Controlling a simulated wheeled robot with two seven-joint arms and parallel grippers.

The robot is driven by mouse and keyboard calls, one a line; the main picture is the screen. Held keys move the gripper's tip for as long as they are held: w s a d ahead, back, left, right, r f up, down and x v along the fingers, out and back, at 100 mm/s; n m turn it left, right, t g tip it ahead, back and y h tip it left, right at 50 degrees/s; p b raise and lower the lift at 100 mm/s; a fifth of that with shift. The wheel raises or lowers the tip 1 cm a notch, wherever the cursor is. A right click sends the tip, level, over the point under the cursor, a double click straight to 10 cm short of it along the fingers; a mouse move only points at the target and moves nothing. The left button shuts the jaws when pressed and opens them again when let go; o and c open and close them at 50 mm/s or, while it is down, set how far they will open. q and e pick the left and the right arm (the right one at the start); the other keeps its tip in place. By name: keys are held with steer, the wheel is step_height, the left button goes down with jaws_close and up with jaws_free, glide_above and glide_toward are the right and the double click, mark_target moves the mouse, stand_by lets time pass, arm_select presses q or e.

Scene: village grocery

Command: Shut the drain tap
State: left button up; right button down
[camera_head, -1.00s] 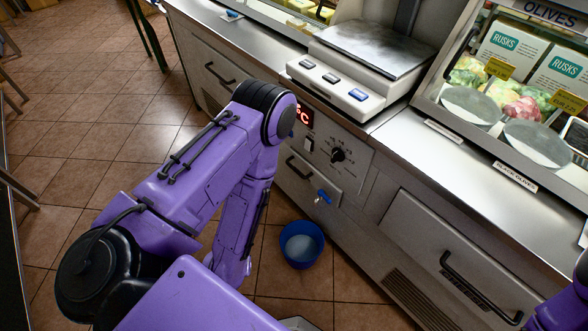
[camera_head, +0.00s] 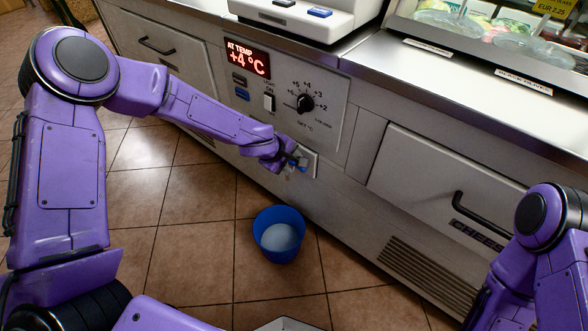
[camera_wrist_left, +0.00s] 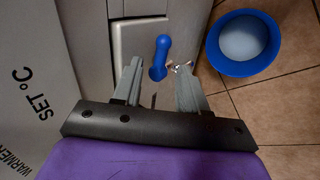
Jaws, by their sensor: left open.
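The drain tap's blue handle (camera_head: 302,167) is low on the counter front, partly behind my left gripper (camera_head: 289,161). In the left wrist view the long blue handle (camera_wrist_left: 161,55) stands out in front of a pale plate, with a shiny metal part of the tap (camera_wrist_left: 181,67) beside it. My left gripper (camera_wrist_left: 158,77) is open and faces the tap. The handle's near end appears between the fingertips, and most of the handle is beyond them. I cannot tell whether a finger touches it. My right arm shows at the right edge; its gripper is out of view.
A blue bucket (camera_head: 279,234) with pale grey contents stands on the tiled floor below the tap. Above the tap are a control panel with a dial (camera_head: 305,103) and a red display (camera_head: 248,59). A drawer (camera_head: 447,187) with a black handle is to the right.

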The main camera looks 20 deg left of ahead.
arm_select(q)
steer(key=x, duration=0.2)
steer(key=shift+w+f, duration=0.15)
steer(key=shift+f, duration=0.15)
jaws_close()
steer(key=shift+d+n+y+b, duration=0.15)
steer(key=shift+n+y+b, duration=0.15)
steer(key=shift+n+b, duration=0.25)
jaws_free()
